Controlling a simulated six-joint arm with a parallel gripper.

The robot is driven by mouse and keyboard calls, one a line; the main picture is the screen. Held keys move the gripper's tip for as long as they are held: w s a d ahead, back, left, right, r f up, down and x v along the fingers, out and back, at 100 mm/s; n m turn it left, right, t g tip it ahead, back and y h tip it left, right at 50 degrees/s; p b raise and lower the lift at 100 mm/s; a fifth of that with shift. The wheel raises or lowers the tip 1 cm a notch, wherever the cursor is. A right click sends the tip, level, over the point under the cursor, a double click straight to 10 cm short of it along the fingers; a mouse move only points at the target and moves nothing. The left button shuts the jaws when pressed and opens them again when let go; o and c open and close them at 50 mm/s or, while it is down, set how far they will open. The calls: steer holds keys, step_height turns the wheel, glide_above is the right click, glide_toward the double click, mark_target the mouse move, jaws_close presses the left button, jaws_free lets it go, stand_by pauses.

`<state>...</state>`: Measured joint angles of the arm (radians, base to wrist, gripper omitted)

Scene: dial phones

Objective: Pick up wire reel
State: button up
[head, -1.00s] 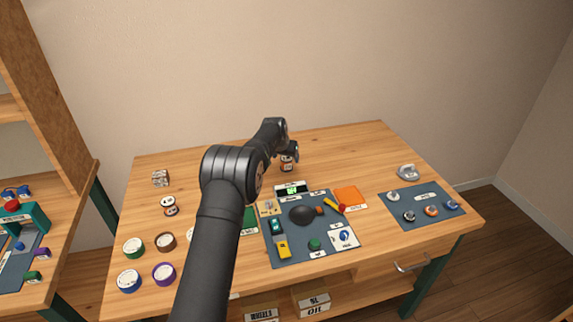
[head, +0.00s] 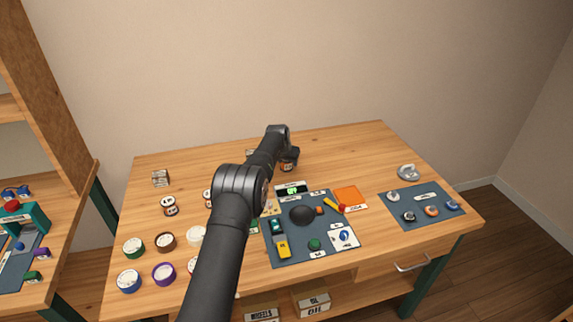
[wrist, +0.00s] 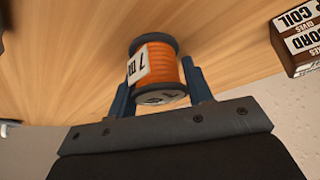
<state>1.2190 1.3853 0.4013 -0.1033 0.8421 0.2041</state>
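The wire reel, a spool of orange wire with dark flanges and a white "7 m" label, fills the middle of the wrist view (wrist: 160,62). My gripper (wrist: 160,88) has one blue finger on each side of it. The fingers sit very close to the reel's sides; whether they press on it is not clear. In the head view my gripper (head: 289,158) is low over the back middle of the table, with the reel mostly hidden at its tip.
In the head view, several tape-like rolls (head: 164,273) stand at the left front. A blue mat (head: 290,254) with phone parts lies in front of my gripper. The back right of the table is clear.

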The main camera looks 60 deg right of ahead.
steer(key=shift+c, duration=0.6)
steer(key=shift+r, duration=0.1)
step_height(320, 180, up, 4)
steer(key=s+a+r, duration=0.2)
steer(key=s+r, duration=0.4)
steer(key=s, duration=0.4)
steer(key=w+a+r+n+t, duration=0.1)
steer(key=w+a+n+t, duration=0.2)
steer(key=a, duration=1.7)
steer(key=shift+n+g+y, duration=0.4)
steer(key=shift+n+g, duration=0.1)
steer(key=shift+n, duration=0.2)
steer(key=w+f, duration=0.2)
steer(key=w, duration=0.1)
steer(key=w+f, duration=0.2)
steer(key=w, duration=0.2)
steer(key=w+f, duration=0.3)
steer(key=w, duration=0.1)
steer(key=shift+w+d, duration=0.2)
steer(key=shift+d, duration=0.15)
steer(key=shift+f, duration=1.95)
